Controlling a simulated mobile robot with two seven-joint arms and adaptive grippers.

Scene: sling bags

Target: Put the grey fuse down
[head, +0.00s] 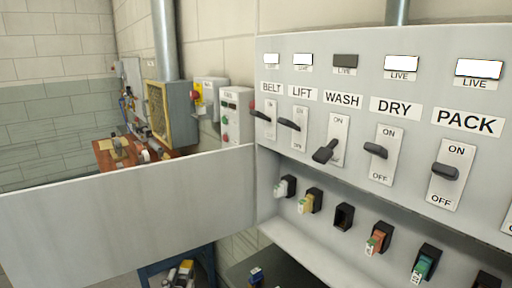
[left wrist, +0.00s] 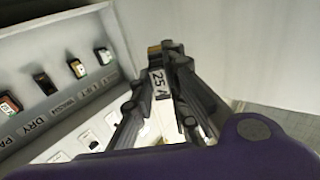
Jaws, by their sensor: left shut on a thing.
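My left gripper (left wrist: 168,70) is shut on a fuse with a white label reading 25 A (left wrist: 160,84) in the left wrist view. The fingers cover much of the fuse, so its body colour is hard to tell. My left gripper does not show in the head view, and my right gripper shows in neither view. In the head view the fuse holder under WASH (head: 344,217) is empty. It also shows dark and empty in the left wrist view (left wrist: 45,83). The WASH switch (head: 326,151) has its lever low, and its LIVE lamp (head: 345,61) is dark.
Fuses sit under BELT (head: 284,187), LIFT (head: 310,201), DRY (head: 378,238) and PACK (head: 425,264). The open cabinet door (head: 130,205) spans the left. Below it stands a blue-framed stand (head: 150,272) with grey and yellow items. A dark surface (head: 285,270) lies below the cabinet.

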